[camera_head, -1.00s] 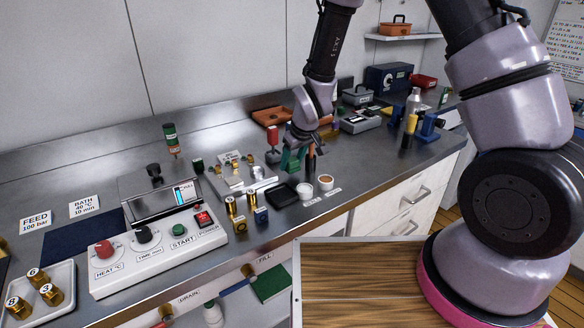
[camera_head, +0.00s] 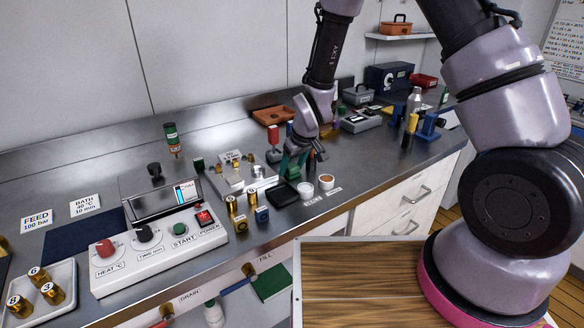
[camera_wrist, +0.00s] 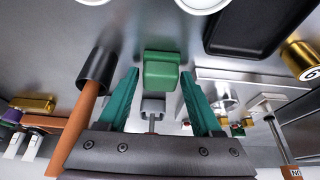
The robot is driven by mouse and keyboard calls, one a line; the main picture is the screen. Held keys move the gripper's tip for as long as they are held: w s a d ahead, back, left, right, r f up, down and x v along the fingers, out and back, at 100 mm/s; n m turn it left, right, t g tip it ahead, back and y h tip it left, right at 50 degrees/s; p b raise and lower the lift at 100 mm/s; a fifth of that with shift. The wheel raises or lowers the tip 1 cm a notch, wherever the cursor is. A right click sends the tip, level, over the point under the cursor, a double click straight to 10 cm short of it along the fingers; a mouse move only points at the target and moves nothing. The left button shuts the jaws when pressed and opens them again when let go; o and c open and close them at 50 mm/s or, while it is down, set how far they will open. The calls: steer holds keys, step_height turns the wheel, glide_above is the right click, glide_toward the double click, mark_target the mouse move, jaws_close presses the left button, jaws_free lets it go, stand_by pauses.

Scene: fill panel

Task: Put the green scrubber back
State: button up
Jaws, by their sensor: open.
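My gripper (camera_head: 292,166) is low over the middle of the bench, pointing down. In the wrist view my gripper (camera_wrist: 160,75) is open, with its two teal fingers apart. A small green block (camera_wrist: 161,69), which looks like the green scrubber, shows between the fingertips with a gap on each side. I cannot tell whether it is fully between the fingers or just beyond them. In the head view it cannot be told apart from the teal fingers.
A black tray (camera_head: 283,196) and two small cups, one white (camera_head: 306,190) and one brown-filled (camera_head: 326,183), are nearby. A metal fixture plate (camera_head: 232,178) and the control box (camera_head: 160,255) lie left.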

steer(key=v, duration=1.2)
steer(key=d+r+m+t, duration=0.1)
steer(key=d+r+m, duration=0.2)
steer(key=d+r, duration=0.65)
steer(key=s+d+r+m+t, duration=0.1)
steer(key=s+d+r+m, duration=0.3)
steer(key=s+d+r, duration=0.2)
steer(key=s+d+r+m+t, duration=0.1)
steer(key=s+d+r+m, duration=0.3)
steer(key=s+r, duration=0.5)
step_height(320, 180, up, 3)
steer(key=d, duration=0.2)
steer(key=shift+s+d+r+h, duration=0.25)
steer(key=shift+s+d+h, duration=0.05)
steer(key=shift+s+d, duration=0.1)
